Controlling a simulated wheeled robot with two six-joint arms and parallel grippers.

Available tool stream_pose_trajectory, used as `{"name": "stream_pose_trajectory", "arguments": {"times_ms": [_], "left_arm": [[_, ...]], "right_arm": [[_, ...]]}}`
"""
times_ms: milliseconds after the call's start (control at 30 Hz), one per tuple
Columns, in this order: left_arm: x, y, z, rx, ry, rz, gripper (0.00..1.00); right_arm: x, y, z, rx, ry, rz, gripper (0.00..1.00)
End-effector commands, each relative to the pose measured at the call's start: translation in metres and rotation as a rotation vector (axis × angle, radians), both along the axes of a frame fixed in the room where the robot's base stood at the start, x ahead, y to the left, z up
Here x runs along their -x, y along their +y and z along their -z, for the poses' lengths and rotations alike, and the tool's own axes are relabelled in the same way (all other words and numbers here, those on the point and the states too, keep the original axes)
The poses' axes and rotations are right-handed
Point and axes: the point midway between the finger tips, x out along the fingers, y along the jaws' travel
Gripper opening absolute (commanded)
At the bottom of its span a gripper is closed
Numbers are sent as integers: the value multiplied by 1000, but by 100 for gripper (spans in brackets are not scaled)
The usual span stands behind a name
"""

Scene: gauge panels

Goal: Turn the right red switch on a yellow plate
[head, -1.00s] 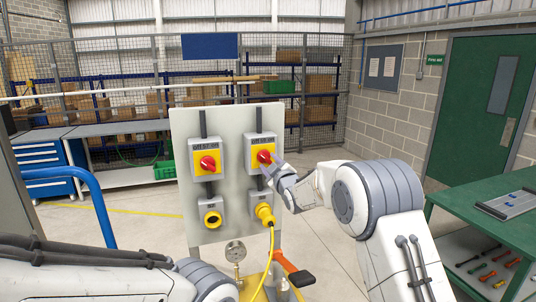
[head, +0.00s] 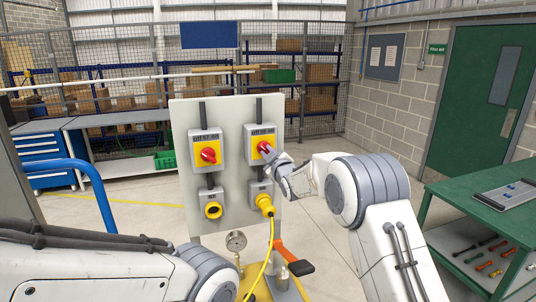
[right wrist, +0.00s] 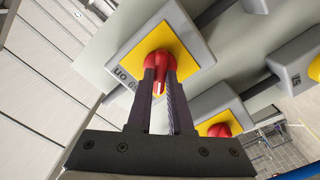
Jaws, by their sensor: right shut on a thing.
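The right red switch (head: 264,147) sits on a yellow plate (head: 262,140) at the upper right of the grey panel. My right gripper (head: 271,156) is at this switch and partly covers it. In the right wrist view, the two dark fingers (right wrist: 160,95) are shut on the red switch (right wrist: 159,62), one on each side, with the yellow plate (right wrist: 185,40) behind. The left red switch (head: 208,155) on its own yellow plate is apart from my gripper. My left arm shows at the lower left of the head view, but its gripper is out of view.
Below the switches are a yellow socket (head: 212,210) and a yellow plug (head: 265,204) with a hanging cable. A gauge (head: 236,241) and an orange-red lever (head: 292,258) stand at the panel's foot. A green bench (head: 470,205) is at right.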

Motion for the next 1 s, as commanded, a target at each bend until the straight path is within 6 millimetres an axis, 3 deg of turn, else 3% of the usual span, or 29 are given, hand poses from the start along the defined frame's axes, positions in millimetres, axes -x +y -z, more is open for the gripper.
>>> {"name": "stream_pose_trajectory", "arguments": {"times_ms": [267,600,1000], "left_arm": [[0,0,24,0,0,-1,0],[0,0,58,0,1,-7,0],[0,0,74,0,1,-11,0]], "right_arm": [[0,0,5,-118,38,0,0],[0,-1,4,-406,130,0,0],[0,-1,1,-766,250,1,0]]}}
